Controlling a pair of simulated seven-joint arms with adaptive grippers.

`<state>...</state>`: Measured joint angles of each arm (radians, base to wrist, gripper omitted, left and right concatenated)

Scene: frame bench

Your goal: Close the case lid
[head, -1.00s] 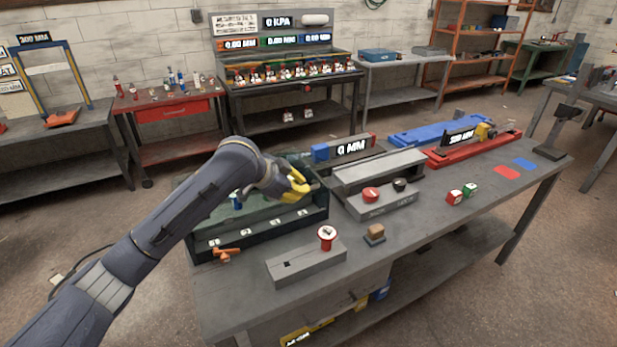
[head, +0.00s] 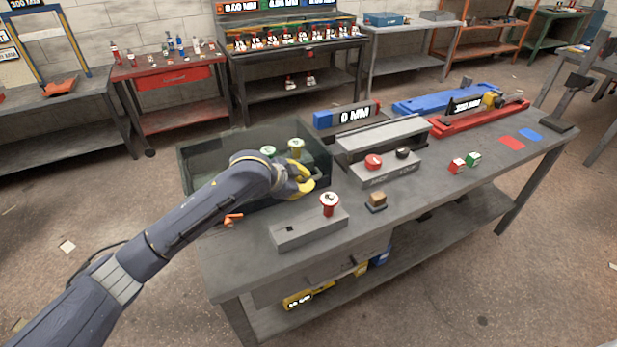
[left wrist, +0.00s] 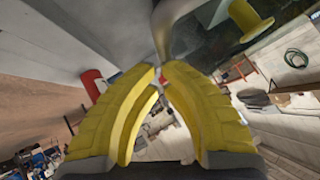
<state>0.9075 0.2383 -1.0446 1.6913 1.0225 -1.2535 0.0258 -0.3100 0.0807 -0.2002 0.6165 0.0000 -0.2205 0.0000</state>
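The dark green case (head: 200,165) stands at the left end of the bench. A clear, tinted panel that looks like its lid (head: 225,150) shows at its far left; its exact angle is hard to tell. My left gripper (head: 312,184) is at the case's right front corner, its arm covering much of the case front. In the left wrist view, the yellow fingertips (left wrist: 160,72) come together on the end of a curved grey bar (left wrist: 172,35), seemingly the lid's handle. My right gripper is out of view.
Green and yellow spool-like pieces (head: 295,147) show in the case. A grey block (head: 300,232) with a red-and-white knob (head: 329,203) stands in front. A grey button box (head: 385,172) is to the right. An orange clip (head: 233,219) lies near the front edge.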

